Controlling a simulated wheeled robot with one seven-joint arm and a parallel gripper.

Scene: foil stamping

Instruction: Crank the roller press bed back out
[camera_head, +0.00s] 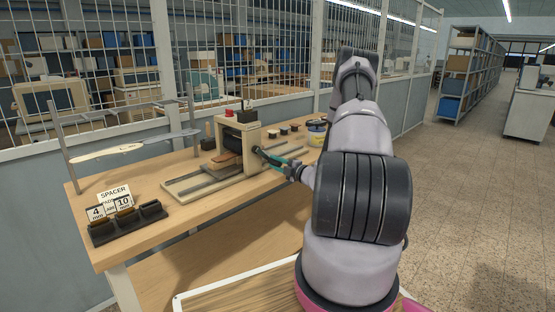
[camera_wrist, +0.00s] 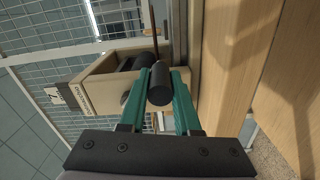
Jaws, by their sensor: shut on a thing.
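The roller press (camera_head: 240,148) stands on the wooden workbench, with a cream frame and a dark roller. Its bed rails (camera_head: 190,187) run out to the left and right of the frame. A brown piece (camera_head: 227,158) lies at the roller's left side; I cannot tell how far the bed sits under the roller. My gripper (camera_head: 271,158), with green fingers, is at the press's near side. In the wrist view, my gripper (camera_wrist: 160,88) is shut on the black crank handle (camera_wrist: 160,80), one finger on each side. The rest of the crank is mostly hidden.
A black spacer holder (camera_head: 128,222) with cards sits at the bench's left end. A metal rack (camera_head: 125,148) stands behind it. Small dark jars (camera_head: 283,131) and a yellow-labelled tub (camera_head: 317,131) are right of the press. A mesh partition runs behind the bench.

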